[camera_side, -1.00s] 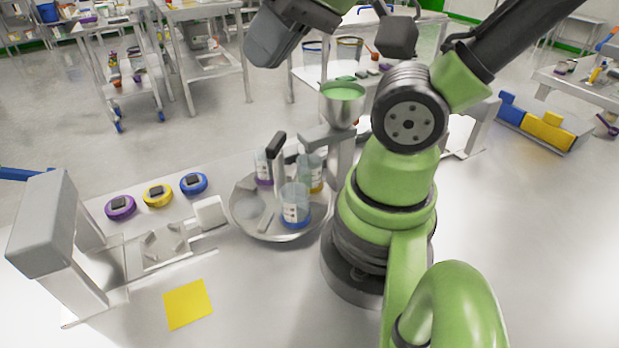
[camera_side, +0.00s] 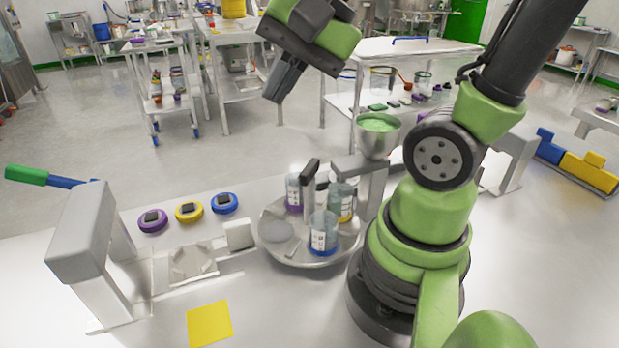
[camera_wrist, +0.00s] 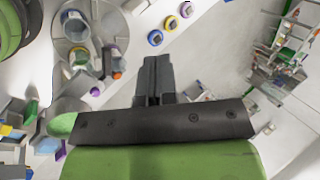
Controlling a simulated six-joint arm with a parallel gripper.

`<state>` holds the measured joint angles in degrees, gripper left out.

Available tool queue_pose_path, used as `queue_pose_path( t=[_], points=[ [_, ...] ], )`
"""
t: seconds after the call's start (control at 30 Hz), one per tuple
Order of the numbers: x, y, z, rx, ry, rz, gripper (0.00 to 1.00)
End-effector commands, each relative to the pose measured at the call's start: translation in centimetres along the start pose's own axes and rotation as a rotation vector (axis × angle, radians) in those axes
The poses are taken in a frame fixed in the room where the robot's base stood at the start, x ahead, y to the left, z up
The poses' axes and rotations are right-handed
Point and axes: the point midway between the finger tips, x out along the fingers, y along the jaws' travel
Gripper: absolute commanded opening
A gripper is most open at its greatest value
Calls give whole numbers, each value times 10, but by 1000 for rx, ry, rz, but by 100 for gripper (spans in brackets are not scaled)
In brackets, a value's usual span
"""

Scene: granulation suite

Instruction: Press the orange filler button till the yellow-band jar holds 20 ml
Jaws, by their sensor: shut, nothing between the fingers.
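In the side view, the yellow-band jar (camera_side: 346,215) stands upright on a round turntable (camera_side: 280,258), partly behind the blue-band jar (camera_side: 323,236). The purple-band jar (camera_side: 294,190) stands at the back left. The jars carry printed labels, but no fill level is readable. A filler with a metal funnel (camera_side: 378,142) of green material rises just right of the jars. A small orange spot (camera_wrist: 117,75) shows in the wrist view; I cannot tell if it is the filler button. My gripper (camera_side: 273,97) is shut and empty, well above the turntable, its fingers pointing down.
Purple (camera_side: 153,220), yellow (camera_side: 189,211) and blue (camera_side: 224,203) ring-shaped lids lie left of the turntable. A yellow square (camera_side: 210,323) lies on the bench in front.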

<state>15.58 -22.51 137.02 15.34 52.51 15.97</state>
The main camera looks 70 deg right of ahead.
Motion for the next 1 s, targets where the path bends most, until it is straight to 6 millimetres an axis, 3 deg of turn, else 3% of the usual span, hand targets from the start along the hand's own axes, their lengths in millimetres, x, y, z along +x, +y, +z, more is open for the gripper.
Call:
queue_pose_path(
  t=[0.17, 0.33, 0.6, 0.8, 1.0],
  points=[
    [25, -1, -43, 539, -64, 10, 0],
    [47, 11, -90, 1055, -114, -10, 0],
    [80, 60, -164, 1862, -196, -92, 0],
    [96, 99, -198, 2273, -248, -166, 0],
    [102, 116, -210, 2432, -273, -202, 0]
  ],
)
